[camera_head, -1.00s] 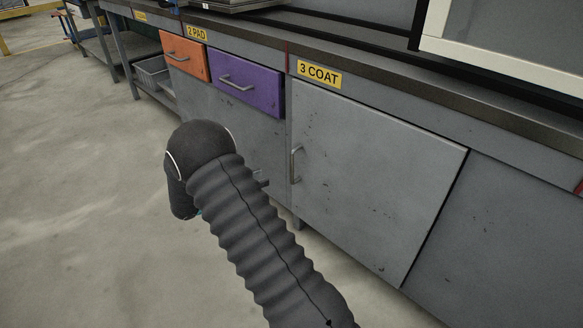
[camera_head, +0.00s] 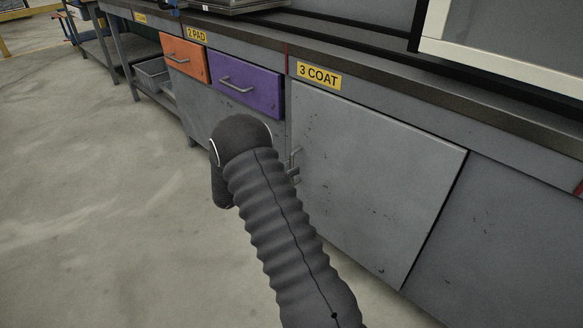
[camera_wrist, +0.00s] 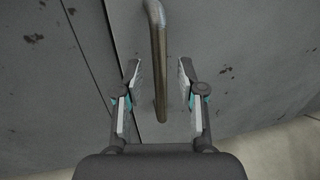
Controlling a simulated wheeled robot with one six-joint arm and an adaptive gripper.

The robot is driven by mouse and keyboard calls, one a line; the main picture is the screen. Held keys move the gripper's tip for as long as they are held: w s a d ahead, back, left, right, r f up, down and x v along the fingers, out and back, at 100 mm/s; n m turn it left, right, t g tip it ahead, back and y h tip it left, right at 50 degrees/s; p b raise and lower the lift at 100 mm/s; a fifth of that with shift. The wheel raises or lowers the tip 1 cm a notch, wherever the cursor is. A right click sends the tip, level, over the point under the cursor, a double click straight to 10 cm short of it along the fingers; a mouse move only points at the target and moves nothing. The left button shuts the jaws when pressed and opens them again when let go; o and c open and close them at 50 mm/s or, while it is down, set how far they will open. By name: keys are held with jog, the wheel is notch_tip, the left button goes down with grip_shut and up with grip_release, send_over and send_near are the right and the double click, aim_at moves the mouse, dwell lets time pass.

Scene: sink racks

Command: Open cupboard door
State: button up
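The grey cupboard door (camera_head: 375,185) under the "3 COAT" label is closed, flush with the cabinet front. Its metal bar handle (camera_head: 294,162) is at the door's left edge, partly hidden behind my arm and gripper in the head view. In the wrist view the handle (camera_wrist: 159,60) runs upright between the two fingers of my gripper (camera_wrist: 158,72). The fingers are open, one on each side of the handle, with a gap on both sides. The gripper's fingertips are mostly hidden in the head view.
An orange drawer (camera_head: 185,60) and a purple drawer (camera_head: 245,84) are shut, up and left of the door. The worktop edge (camera_head: 400,84) runs above. The concrete floor (camera_head: 90,200) at left is clear.

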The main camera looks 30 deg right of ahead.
jog(key=shift+w+d, duration=0.1)
jog(key=shift+d, duration=0.55)
grip_shut()
